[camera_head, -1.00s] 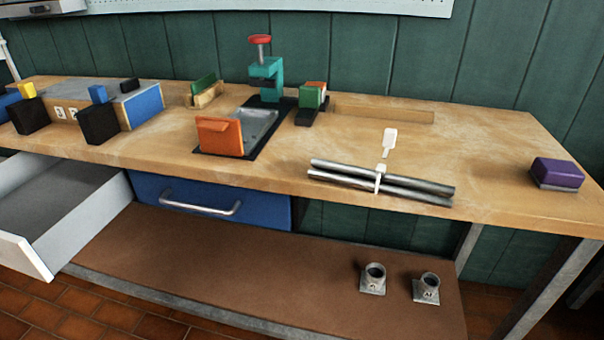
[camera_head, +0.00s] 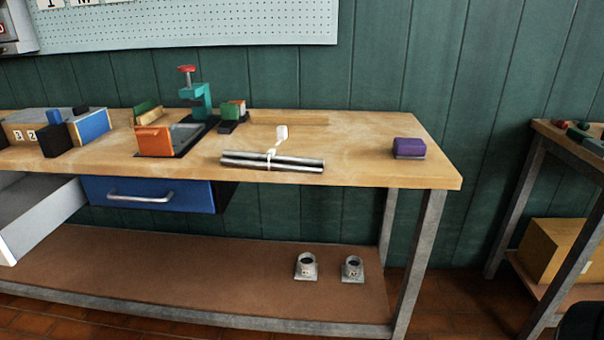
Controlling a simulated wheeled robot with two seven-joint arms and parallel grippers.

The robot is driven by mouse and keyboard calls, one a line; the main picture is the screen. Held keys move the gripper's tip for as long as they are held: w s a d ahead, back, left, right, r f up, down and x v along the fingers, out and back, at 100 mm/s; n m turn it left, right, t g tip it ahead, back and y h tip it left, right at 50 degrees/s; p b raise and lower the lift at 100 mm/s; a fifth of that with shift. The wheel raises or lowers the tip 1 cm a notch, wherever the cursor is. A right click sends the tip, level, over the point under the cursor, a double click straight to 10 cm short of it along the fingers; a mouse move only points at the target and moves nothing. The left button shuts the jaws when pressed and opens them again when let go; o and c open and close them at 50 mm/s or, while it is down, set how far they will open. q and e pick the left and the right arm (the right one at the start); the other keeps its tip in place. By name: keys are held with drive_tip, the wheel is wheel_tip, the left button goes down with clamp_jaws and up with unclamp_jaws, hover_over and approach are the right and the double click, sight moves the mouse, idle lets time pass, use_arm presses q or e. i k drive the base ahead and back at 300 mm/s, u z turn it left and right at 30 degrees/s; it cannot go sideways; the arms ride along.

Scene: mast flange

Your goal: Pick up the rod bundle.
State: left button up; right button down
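The rod bundle (camera_head: 298,163) lies flat near the front edge of the wooden workbench (camera_head: 350,142). It is several grey metal rods held together by a white tie around the middle, with a white tag (camera_head: 282,132) standing up behind it. Neither of my grippers shows in the head view. Nothing touches the bundle apart from the bench top and its tie.
A purple block (camera_head: 408,148) is right of the bundle. An orange block (camera_head: 154,141) and a teal clamp (camera_head: 197,99) are to its left. A white drawer (camera_head: 45,215) stands open at left. Two flanged sockets (camera_head: 306,266) are on the lower shelf. Another table (camera_head: 566,145) is at right.

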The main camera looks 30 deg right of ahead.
sight(270, 160)
drive_tip(key=z, duration=1.25)
drive_tip(key=i, duration=0.2)
